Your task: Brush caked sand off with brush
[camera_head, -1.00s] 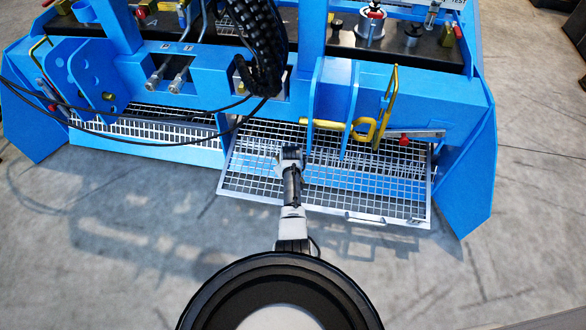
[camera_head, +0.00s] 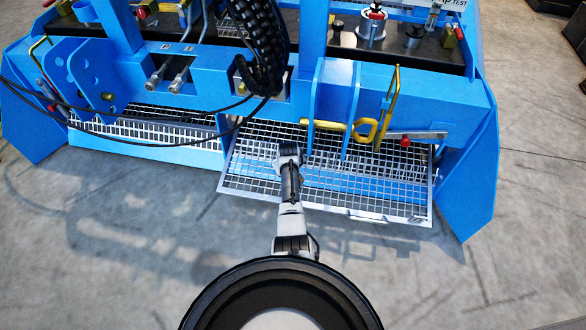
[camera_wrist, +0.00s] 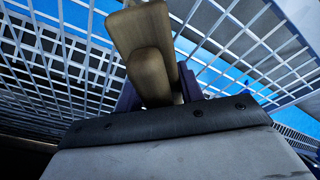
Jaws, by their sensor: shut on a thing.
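My gripper (camera_head: 288,152) is over the left part of the pulled-out sieve frame (camera_head: 385,207), a silver metal grid below the blue machine. In the wrist view my gripper (camera_wrist: 160,98) is shut on a wooden piece, the brush (camera_wrist: 146,35), with the grid (camera_wrist: 85,68) behind it. The brush's bristles are hidden, and I cannot tell whether it touches the grid. I cannot make out caked sand on the mesh.
The blue machine (camera_head: 400,105) stands just behind and above the grid. A yellow handle (camera_head: 386,105) and black hoses (camera_head: 262,45) hang near it. A second sieve frame (camera_head: 150,128) sits to the left. The grey floor (camera_head: 130,235) in front is clear.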

